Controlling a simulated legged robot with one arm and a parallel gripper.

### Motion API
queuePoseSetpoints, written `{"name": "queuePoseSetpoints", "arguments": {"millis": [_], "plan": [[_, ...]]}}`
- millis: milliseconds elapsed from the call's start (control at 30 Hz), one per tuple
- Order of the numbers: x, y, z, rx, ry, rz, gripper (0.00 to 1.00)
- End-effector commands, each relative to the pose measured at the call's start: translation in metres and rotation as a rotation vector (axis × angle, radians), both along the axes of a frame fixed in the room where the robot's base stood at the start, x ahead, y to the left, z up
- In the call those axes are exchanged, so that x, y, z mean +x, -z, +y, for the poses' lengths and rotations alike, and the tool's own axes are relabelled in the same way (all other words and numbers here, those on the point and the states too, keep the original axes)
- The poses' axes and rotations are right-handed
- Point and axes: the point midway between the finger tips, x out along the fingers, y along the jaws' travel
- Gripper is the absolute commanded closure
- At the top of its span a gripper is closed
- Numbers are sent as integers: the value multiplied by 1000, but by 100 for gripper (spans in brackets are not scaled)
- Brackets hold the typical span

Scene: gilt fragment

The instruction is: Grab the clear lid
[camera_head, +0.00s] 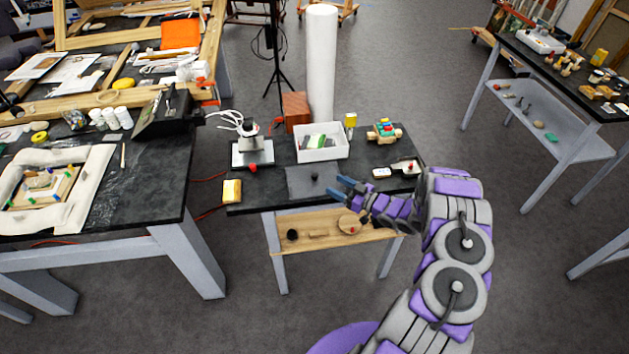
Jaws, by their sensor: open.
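A flat, see-through grey rectangular panel with a small dark knob, which looks like the clear lid (298,183), lies on the black top of the small table (243,200) near its front edge. My gripper (337,187) comes in from the right with its blue fingers parted. The fingertips are just right of the knob, over or beside the panel's right end. I cannot tell how high they are above it. Nothing shows between the fingers.
Behind the panel stands a white box (322,155) with items in it. A microscope-like device (251,145) stands at the left, with a yellow sponge-like block (232,190) at the front left corner. A toy-like object (384,132) is at the back right. A tall white roll (321,70) rises behind.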

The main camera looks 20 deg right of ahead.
Motion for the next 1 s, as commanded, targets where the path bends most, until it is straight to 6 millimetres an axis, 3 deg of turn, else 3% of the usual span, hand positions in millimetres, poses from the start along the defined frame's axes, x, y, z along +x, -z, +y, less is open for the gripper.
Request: {"name": "queuePoseSetpoints", "arguments": {"millis": [100, 367, 633, 1000], "plan": [[14, 2, 8, 0, -2, 1, 41], [29, 2, 16, 0, -2, 1, 41], [61, 2, 35, -1, -1, -4, 41], [67, 2, 38, 0, 1, -1, 44]]}}
